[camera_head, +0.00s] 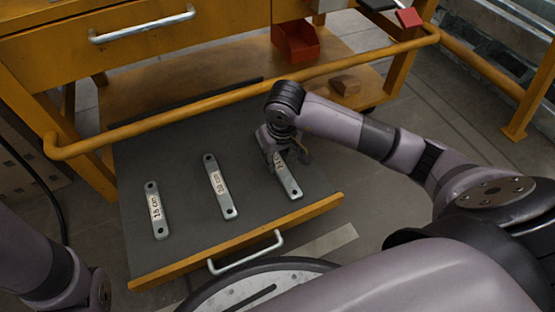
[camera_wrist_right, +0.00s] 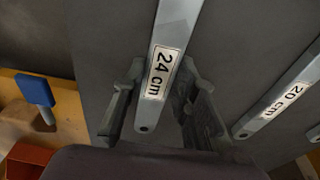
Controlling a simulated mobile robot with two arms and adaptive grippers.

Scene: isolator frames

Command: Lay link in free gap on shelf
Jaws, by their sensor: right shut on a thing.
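The pulled-out dark shelf (camera_head: 255,205) carries flat grey links with a hole near each end. A link labelled about 18 cm (camera_head: 157,212) lies at the left. The 20 cm link (camera_head: 220,188) lies in the middle; it also shows at the right of the right wrist view (camera_wrist_right: 275,100). The 24 cm link (camera_head: 289,183) is at the right, roughly parallel to the others. My right gripper (camera_head: 284,157) is shut on its far end; the wrist view shows this link (camera_wrist_right: 178,25) between the fingers (camera_wrist_right: 158,102). Whether it touches the shelf is unclear. My left gripper is out of view.
The shelf has a yellow front edge (camera_head: 235,243) with a metal handle (camera_head: 246,254). A yellow rail (camera_head: 200,105) crosses behind it. Beyond are a red bin (camera_head: 296,42) and a wooden block (camera_head: 346,85). Bare shelf lies between the links.

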